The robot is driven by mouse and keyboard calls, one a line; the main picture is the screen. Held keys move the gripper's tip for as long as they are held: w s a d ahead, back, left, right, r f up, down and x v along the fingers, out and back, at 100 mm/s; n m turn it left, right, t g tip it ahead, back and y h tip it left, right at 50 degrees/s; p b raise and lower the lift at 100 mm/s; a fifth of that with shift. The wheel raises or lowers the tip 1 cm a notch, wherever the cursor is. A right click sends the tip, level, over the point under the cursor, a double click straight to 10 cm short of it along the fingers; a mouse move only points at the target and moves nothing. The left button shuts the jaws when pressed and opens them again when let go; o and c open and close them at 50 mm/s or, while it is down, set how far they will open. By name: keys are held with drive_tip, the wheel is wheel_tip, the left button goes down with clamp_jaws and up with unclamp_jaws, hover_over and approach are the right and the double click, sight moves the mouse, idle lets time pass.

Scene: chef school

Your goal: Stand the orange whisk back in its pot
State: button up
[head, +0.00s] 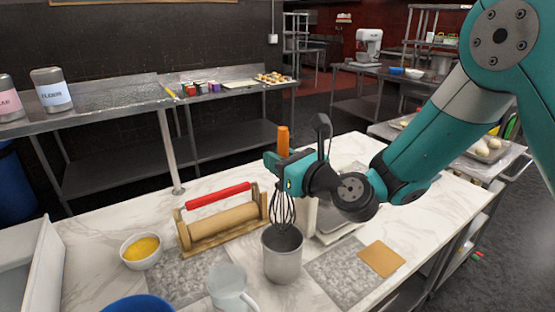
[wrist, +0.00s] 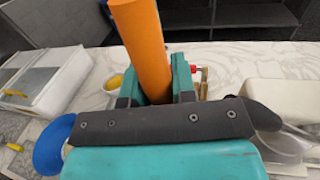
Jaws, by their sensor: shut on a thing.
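The orange whisk has an orange handle (head: 283,141) and a dark wire head (head: 284,208). It is upright, with the wires down. My gripper (head: 284,165) is shut on its handle, which also shows between the jaws in the wrist view (wrist: 142,45). The pot (head: 282,262) is a grey metal cylinder on the marble counter. In the head view the whisk's wires are above the pot, with their lower end at about its rim. I cannot tell whether the tip is inside the mouth.
A rolling pin (head: 222,224) on a wooden stand is left of the pot. A white bowl with yellow contents (head: 141,250), a clear jug (head: 229,287) and a blue bowl (head: 138,304) are nearby. A light-coloured appliance (head: 330,222) is behind right. A tan square (head: 381,259) lies right.

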sight(288, 201)
drive_tip(key=shift+f+b, duration=3.3)
drive_tip(key=shift+f, duration=1)
drive_tip(key=o, duration=1)
drive_tip(key=shift+d, duration=0.1)
drive_tip(key=shift+s+d+f+b, duration=0.15)
drive_tip(key=shift+s+d+b, duration=0.1)
drive_tip(key=shift+b, duration=0.25)
drive_tip(key=b+v, duration=1.6)
drive_tip(key=shift+s+d+r, duration=0.2)
drive_tip(key=shift+s+d, duration=0.05)
